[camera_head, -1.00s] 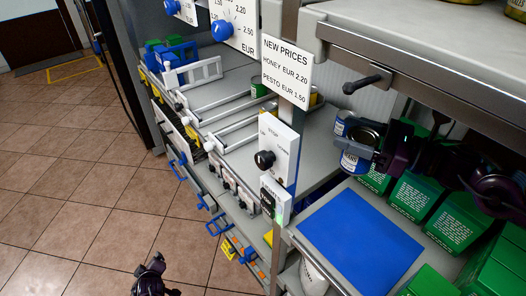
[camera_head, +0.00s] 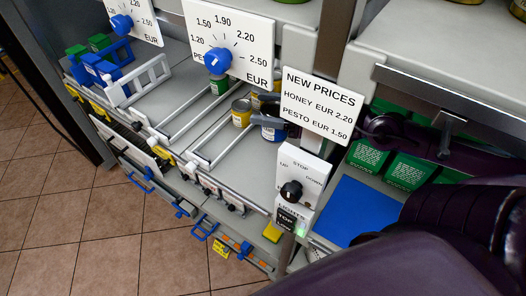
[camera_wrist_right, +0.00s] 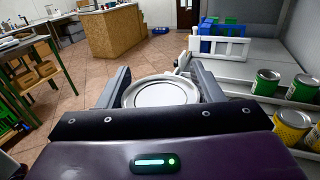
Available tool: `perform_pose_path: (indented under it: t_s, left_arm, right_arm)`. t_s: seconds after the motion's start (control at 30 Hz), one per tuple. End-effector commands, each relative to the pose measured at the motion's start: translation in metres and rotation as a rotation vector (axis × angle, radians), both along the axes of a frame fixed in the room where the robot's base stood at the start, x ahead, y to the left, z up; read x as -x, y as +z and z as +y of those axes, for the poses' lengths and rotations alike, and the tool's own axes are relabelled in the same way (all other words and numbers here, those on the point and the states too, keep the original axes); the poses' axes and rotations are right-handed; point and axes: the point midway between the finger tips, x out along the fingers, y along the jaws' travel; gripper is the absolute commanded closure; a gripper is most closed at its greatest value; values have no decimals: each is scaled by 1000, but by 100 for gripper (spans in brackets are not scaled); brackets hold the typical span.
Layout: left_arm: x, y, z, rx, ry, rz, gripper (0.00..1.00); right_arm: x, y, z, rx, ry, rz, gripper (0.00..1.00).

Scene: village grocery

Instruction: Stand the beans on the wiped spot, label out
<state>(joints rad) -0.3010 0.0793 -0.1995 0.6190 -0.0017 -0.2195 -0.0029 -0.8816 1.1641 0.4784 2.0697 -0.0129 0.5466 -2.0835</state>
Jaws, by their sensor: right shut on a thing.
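My right gripper (camera_wrist_right: 160,80) is shut on a can, whose round metal lid (camera_wrist_right: 160,95) shows between the fingers in the wrist view. In the head view the held can (camera_head: 272,131) is blue and white, at the shelf bay just left of the price sign. No wiped spot stands out on the grey shelf (camera_head: 238,152). My left gripper is not in view.
Yellow cans (camera_head: 241,112) and a green can (camera_head: 219,86) stand behind the held can. White rail dividers (camera_head: 196,118) split the shelf. The NEW PRICES sign (camera_head: 322,104) and switch box (camera_head: 299,178) stand close on the right.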

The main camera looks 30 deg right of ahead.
Motion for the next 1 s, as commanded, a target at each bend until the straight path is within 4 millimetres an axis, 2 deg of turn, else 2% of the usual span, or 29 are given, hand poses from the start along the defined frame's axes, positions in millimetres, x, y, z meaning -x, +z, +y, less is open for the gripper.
perform_pose_path:
  t_s: [0.03,0.1,0.33,0.57,0.8,1.0]
  left_arm:
    - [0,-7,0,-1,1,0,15]
    - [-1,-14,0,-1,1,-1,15]
    - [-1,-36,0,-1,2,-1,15]
    - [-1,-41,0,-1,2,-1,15]
    - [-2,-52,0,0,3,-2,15]
    - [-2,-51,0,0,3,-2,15]
  right_arm:
    - [0,-18,0,2,1,-1,70]
    - [-1,-37,0,1,1,-3,70]
    - [-2,-93,0,1,-1,-6,70]
    - [-1,-114,0,-1,-1,-5,70]
    - [-1,-146,0,0,-1,-6,70]
    - [-1,-150,0,0,1,-4,70]
